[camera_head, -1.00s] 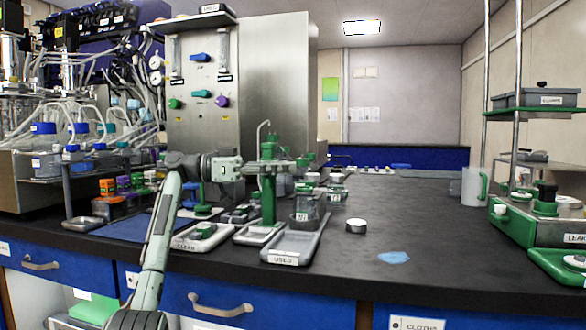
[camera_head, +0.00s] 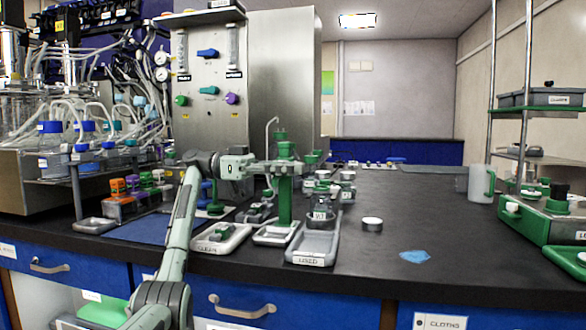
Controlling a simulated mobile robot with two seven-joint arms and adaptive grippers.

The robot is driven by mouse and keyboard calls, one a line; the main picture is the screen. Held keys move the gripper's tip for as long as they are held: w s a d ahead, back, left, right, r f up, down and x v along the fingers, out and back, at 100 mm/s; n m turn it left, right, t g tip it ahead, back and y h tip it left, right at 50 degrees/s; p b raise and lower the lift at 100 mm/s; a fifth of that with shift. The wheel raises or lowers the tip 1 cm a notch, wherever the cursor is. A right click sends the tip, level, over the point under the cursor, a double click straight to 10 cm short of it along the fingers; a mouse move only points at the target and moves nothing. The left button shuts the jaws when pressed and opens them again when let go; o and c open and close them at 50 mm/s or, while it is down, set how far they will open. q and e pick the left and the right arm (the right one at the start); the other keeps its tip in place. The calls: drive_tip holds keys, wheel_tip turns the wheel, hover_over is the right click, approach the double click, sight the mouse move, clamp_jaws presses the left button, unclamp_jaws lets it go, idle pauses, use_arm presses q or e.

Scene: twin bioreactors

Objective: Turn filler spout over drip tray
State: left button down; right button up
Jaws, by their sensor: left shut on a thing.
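The filler stands on the bench as a green post (camera_head: 285,203) with a green head and a thin curved tube above it. Its spout seems to be the level part at head height, but its outline is hard to tell from my fingers. My left gripper (camera_head: 260,168) comes in from the left at that height and is shut on what looks like the spout. A shallow pale drip tray (camera_head: 262,239) lies at the foot of the post. My right gripper is out of view.
A tray labelled CLEAN (camera_head: 218,245) lies to the left. A round lid (camera_head: 372,224) and a blue cloth (camera_head: 414,257) lie on the otherwise open bench at right.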

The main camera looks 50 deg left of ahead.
use_arm(q)
drive_tip(key=c, duration=1.4)
unclamp_jaws()
drive_tip(key=shift+c, duration=0.2)
drive_tip(key=v, duration=1.2)
drive_tip(key=shift+a, duration=0.1)
